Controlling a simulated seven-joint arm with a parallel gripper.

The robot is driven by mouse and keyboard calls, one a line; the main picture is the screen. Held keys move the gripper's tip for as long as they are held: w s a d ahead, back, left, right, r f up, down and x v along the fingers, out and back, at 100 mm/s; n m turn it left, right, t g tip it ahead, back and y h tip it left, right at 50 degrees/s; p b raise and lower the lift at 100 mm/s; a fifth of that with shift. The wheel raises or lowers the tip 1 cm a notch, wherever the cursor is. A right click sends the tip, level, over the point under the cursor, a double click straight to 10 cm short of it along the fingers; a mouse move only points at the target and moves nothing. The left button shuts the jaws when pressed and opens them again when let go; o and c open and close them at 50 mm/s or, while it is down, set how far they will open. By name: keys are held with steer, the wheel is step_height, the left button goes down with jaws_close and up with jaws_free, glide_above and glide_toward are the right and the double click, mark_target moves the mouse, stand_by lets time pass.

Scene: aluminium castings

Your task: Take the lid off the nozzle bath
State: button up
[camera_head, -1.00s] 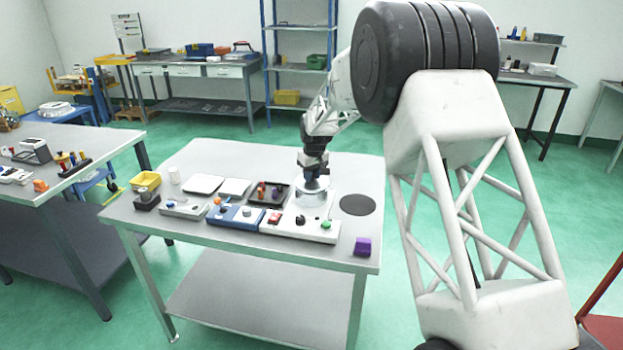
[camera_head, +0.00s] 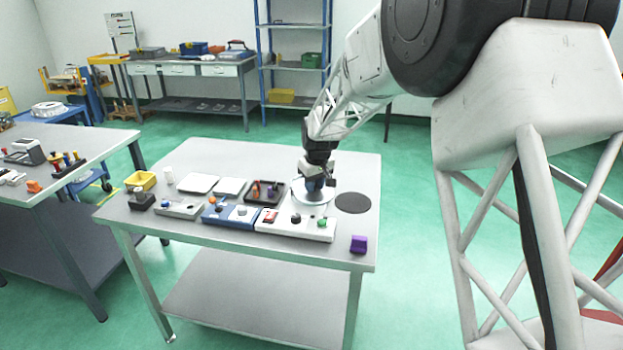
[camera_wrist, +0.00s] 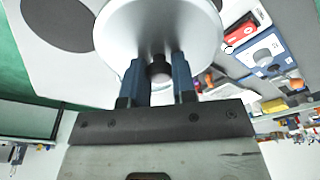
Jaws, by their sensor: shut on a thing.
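The lid is a pale round disc with a knob; it fills the top middle of the wrist view (camera_wrist: 125,35). My gripper (camera_wrist: 160,78) is shut on the lid's knob (camera_wrist: 160,70), with one blue finger on each side. In the head view my gripper (camera_head: 315,186) points down over the lid (camera_head: 300,193), toward the back right of the table. The nozzle bath is mostly hidden under the lid and gripper. I cannot tell whether the lid is apart from the bath.
A flat dark round mat (camera_head: 353,203) lies bare to the right. A white box with coloured knobs (camera_head: 295,227) stands in front, and a dark tray with small parts (camera_head: 266,193) to the left. A purple block (camera_head: 358,244) sits near the front right corner.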

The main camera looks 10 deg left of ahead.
steer(key=shift+s+d+r, duration=0.1)
steer(key=shift+s+d, duration=0.2)
steer(key=shift+s, duration=0.3)
steer(key=shift+s+d+r, duration=0.1)
steer(key=shift+s+d, duration=0.15)
steer(key=shift+s, duration=0.35)
steer(key=shift+s+d, duration=0.3)
steer(key=shift+s, duration=0.3)
glide_above(352, 202)
steer(key=f, duration=0.2)
steer(key=shift+d+r, duration=0.15)
steer(key=shift+d, duration=0.05)
steer(key=shift+f, duration=3.15)
steer(key=shift+f, duration=1.85)
steer(key=shift+f, duration=0.15)
